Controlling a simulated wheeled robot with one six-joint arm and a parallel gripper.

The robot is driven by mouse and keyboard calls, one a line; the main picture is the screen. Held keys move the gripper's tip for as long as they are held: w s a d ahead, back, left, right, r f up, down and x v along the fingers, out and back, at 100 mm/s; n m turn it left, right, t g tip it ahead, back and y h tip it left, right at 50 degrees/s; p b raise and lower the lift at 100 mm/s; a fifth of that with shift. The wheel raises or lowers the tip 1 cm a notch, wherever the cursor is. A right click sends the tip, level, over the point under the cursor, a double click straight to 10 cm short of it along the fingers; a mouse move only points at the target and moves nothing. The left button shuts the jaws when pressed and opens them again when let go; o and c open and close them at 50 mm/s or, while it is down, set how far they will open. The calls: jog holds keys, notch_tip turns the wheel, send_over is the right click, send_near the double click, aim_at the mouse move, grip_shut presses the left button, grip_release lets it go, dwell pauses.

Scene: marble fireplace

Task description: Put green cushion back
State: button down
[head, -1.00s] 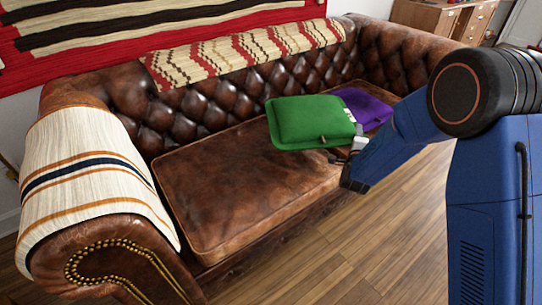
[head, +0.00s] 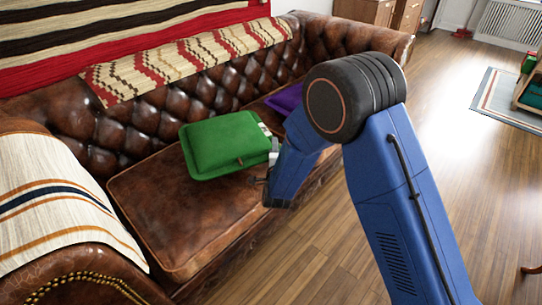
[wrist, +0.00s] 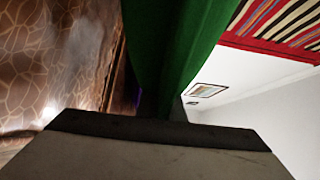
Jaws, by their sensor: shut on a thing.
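The green cushion (head: 224,146) is held out flat above the seat of the brown leather sofa (head: 190,210). My gripper (head: 271,158) is at the cushion's right edge and is shut on it; the fingers are small and partly hidden in the head view. In the wrist view the green cushion (wrist: 180,45) runs straight out from the gripper and fills the upper middle. A purple cushion (head: 286,99) lies on the sofa's far seat, partly hidden behind my arm.
A striped throw (head: 190,60) lies over the sofa's backrest, and a cream striped blanket (head: 55,200) covers the near armrest. The near seat is bare. The wooden floor (head: 460,170) is open on the right, with a rug (head: 500,92) farther off.

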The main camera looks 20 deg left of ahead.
jog(key=shift+f, duration=2.55)
jog(key=c, duration=1.9)
grip_release()
jog(key=v, duration=1.2)
jog(key=shift+d, duration=0.1)
